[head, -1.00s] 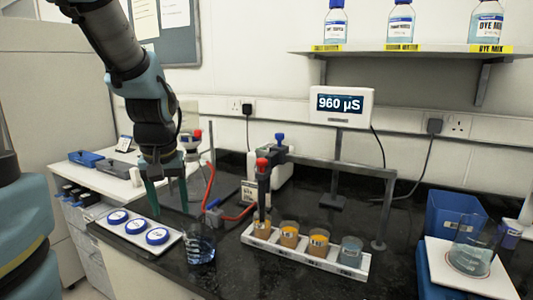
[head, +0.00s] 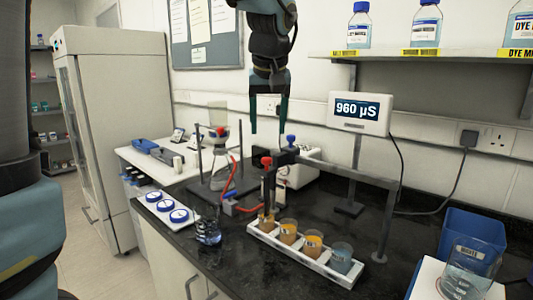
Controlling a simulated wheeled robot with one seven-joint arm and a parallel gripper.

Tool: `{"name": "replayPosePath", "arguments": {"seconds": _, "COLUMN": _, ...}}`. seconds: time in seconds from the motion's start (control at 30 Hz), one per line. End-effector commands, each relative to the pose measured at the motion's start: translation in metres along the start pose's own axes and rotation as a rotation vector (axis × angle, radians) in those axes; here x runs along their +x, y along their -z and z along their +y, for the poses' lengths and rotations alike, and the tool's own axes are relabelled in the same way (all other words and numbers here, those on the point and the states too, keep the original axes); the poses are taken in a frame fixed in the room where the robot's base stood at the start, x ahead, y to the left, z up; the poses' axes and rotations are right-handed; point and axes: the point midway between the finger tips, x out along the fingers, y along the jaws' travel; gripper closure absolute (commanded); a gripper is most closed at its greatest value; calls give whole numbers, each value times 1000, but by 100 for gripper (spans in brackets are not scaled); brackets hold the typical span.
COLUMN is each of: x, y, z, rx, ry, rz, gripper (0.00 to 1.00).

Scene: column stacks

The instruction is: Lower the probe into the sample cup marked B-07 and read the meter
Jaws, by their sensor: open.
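The probe (head: 267,183) is a dark upright rod with a red top, held by a grey frame. Its lower end reaches into the leftmost cup (head: 266,221) of a white rack (head: 306,261). That cup holds orange-brown liquid; the two cups (head: 288,232) (head: 313,243) beside it hold orange, and the rightmost (head: 341,259) pale blue-grey. The cup marks are too small to read, so I cannot tell which is B-07. The meter (head: 361,112) reads 960 µS. My gripper (head: 268,127) is open and empty, fingers pointing down, above the probe's red top in the picture.
A small tray (head: 164,214) with blue-lidded dishes and a beaker (head: 208,234) stand left of the rack. A stand with a red tube (head: 237,172) is behind. A blue bin (head: 470,238) and a large beaker (head: 468,272) are at right. A bottle shelf (head: 430,56) hangs above.

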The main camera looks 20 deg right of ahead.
Motion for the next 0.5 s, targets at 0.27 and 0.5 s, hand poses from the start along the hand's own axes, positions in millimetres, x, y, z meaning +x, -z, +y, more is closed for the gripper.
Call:
{"name": "replayPosePath", "arguments": {"seconds": 0.27, "x": 51, "y": 0, "z": -1, "rx": 1, "ry": 3, "rz": -5, "gripper": 36}}
{"name": "replayPosePath", "arguments": {"seconds": 0.5, "x": 84, "y": -1, "z": -1, "rx": 1, "ry": 2, "rz": -3, "gripper": 36}}
